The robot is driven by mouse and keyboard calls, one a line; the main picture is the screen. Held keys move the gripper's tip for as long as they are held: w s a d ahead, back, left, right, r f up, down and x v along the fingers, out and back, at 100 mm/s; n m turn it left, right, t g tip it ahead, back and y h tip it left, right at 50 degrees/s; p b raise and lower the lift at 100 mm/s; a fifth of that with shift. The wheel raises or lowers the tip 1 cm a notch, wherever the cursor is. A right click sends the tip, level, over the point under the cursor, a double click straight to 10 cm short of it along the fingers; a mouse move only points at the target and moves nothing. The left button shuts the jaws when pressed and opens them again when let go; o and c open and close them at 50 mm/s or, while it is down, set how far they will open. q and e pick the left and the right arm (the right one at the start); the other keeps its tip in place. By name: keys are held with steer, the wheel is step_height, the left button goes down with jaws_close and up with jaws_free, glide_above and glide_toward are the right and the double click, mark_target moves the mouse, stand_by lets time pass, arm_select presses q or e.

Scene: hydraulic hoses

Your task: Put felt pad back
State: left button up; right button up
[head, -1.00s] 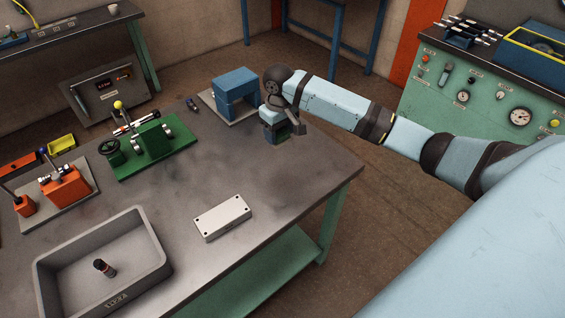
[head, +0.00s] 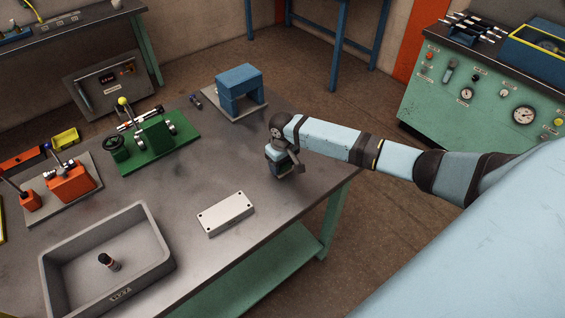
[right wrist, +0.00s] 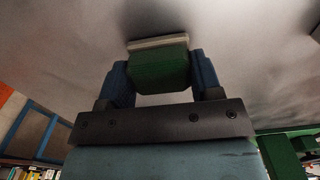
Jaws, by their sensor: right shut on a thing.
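My right gripper (head: 283,168) is over the right part of the grey table, near its right edge. In the right wrist view its two blue fingers (right wrist: 160,82) are shut on a green block (right wrist: 160,72) with a pale layer (right wrist: 158,43) at its far end. This appears to be the felt pad, but I cannot be sure. The grey tabletop (right wrist: 60,50) lies beyond it, and I cannot tell whether the pale layer touches it. In the head view the hand mostly hides the held piece. My left gripper is not in view.
A blue block-shaped fixture (head: 240,88) on a grey plate stands behind the gripper. A white box (head: 226,213) lies in front and to the left. A green fixture (head: 155,138), orange device (head: 72,184) and grey bin (head: 160,262) stand farther left. The tabletop between them is clear.

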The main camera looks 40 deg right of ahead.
steer(key=o, duration=0.9)
step_height(320, 180, up, 12)
steer(key=shift+b, duration=0.4)
steer(key=shift+r, duration=0.1)
